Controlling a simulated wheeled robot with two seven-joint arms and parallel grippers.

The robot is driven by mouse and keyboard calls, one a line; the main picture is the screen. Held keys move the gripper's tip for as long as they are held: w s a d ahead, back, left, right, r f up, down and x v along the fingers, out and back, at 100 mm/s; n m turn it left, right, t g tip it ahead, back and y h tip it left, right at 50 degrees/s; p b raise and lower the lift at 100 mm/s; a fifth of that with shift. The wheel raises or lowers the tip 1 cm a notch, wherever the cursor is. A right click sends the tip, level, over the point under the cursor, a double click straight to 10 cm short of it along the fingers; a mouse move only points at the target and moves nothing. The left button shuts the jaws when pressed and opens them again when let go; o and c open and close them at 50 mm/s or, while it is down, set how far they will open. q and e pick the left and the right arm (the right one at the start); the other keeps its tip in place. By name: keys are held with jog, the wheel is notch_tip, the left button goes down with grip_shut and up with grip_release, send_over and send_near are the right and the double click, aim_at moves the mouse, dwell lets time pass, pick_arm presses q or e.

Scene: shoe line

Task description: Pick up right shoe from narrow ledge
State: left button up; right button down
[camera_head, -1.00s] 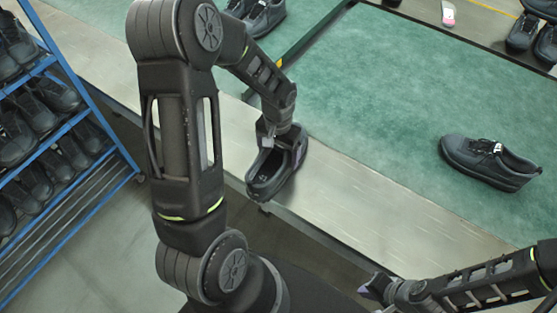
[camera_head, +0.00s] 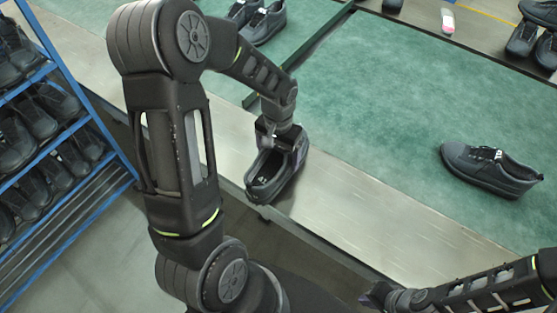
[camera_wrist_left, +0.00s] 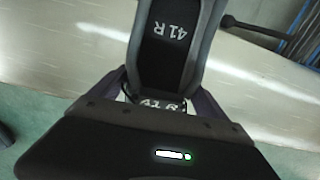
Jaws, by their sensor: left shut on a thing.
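A dark shoe (camera_head: 268,177) is at the front edge of the narrow metal ledge (camera_head: 350,200) in the head view. My left gripper (camera_head: 283,140) comes down on it from above and is shut on it at its far end. In the left wrist view the shoe (camera_wrist_left: 168,50) shows its insole marked "41 R", with the gripper's fingers (camera_wrist_left: 165,100) on both sides of it. Whether the sole touches the ledge cannot be told. My right gripper (camera_head: 376,296) is at the bottom of the head view, away from the shoe; its fingertips are too small and dark to read.
A green mat (camera_head: 400,110) lies behind the ledge, with another dark shoe (camera_head: 490,168) on it at the right. More shoes (camera_head: 258,20) stand at the back. A blue rack (camera_head: 70,125) holding several shoes stands at the left. The ledge right of the held shoe is clear.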

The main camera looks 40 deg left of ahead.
pick_arm(q)
notch_tip(320, 180, up, 7)
jog(key=shift+r+b, duration=0.1)
jog(key=shift+b, duration=0.25)
dwell(0.4)
